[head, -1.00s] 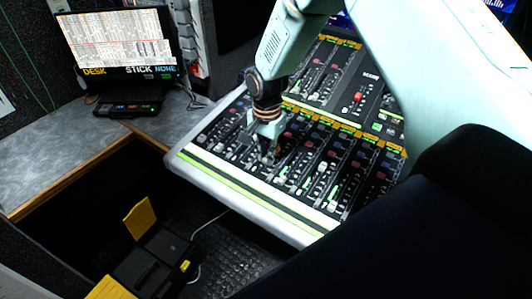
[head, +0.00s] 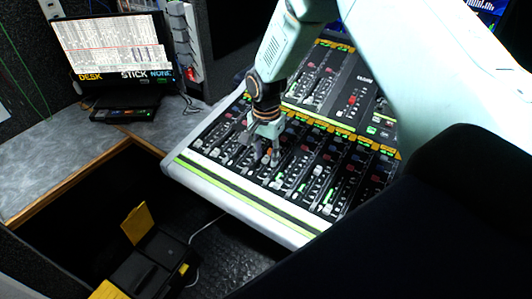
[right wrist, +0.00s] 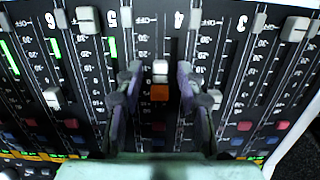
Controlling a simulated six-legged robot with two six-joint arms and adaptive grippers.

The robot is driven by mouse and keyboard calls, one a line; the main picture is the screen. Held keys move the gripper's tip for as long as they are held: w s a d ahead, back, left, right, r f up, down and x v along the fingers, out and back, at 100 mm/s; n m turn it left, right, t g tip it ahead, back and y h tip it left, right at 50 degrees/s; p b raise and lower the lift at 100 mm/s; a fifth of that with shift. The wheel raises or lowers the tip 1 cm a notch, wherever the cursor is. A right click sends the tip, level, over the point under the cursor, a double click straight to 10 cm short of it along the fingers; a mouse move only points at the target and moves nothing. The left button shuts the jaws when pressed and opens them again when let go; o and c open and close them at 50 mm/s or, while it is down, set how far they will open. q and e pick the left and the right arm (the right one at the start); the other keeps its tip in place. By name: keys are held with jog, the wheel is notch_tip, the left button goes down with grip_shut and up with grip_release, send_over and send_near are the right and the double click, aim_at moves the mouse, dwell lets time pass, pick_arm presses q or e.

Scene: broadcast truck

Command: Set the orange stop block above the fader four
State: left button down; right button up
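The orange stop block (right wrist: 159,92) sits on the console in the strip by the number 4 in the right wrist view. It lies right against or just beside the white cap of fader four (right wrist: 160,69), on the side away from the printed numbers. My right gripper (right wrist: 159,82) is open, with one finger on each side of the block and cap and a gap visible on both sides. My left gripper is not in view.
The mixing console (head: 230,193) fills the middle. Neighbouring fader caps (right wrist: 88,16) stand near the fingers. A black case with yellow parts (head: 140,270) is on the floor. A dark shape blocks the lower right.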

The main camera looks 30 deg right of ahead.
aim_at(266, 157)
jog(key=shift+r, duration=0.1)
notch_tip(266, 157, up, 12)
dwell(0.5)
dwell(0.5)
